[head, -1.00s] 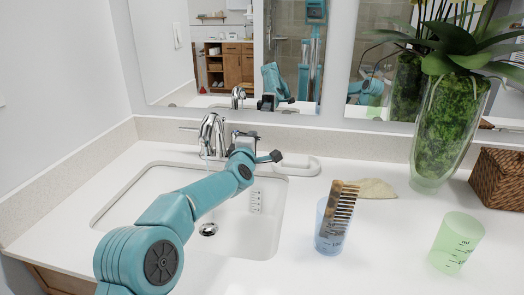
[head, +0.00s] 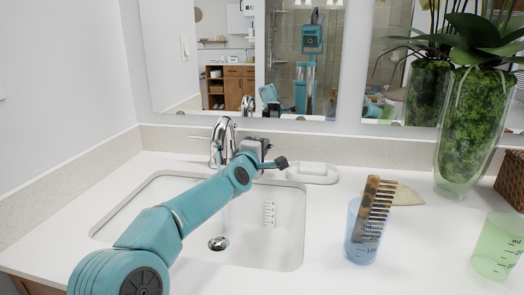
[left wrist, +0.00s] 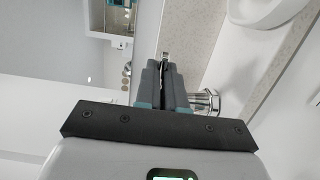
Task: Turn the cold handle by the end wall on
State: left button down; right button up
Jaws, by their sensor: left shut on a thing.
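The chrome tap (head: 221,142) stands behind the white sink basin (head: 150,205). My left arm reaches over the basin, and its gripper (head: 244,148) is just right of the spout in the head view. In the left wrist view the gripper (left wrist: 165,72) has its fingers together on a thin chrome tap handle (left wrist: 165,56). More chrome of the tap (left wrist: 207,102) shows beside the fingers. The gripper hides much of the handle, and I cannot tell clearly which handle it is. A faint streak below the spout may be water. My right gripper is not in view.
A white soap dish (head: 315,174) lies right of my gripper. A blue cup (head: 357,240) with a comb (head: 375,205), a green cup (head: 495,250) and a glass plant vase (head: 470,130) stand on the counter. The end wall (head: 60,80) is at the left, a mirror behind.

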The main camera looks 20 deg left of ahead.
pick_arm(q)
jog(key=shift+s+a, duration=0.1)
jog(key=shift+a, duration=0.1)
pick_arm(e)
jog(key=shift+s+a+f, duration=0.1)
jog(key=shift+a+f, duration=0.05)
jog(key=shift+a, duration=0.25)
pick_arm(q)
jog(key=c, duration=1.2)
grip_release()
jog(key=shift+d, duration=0.1)
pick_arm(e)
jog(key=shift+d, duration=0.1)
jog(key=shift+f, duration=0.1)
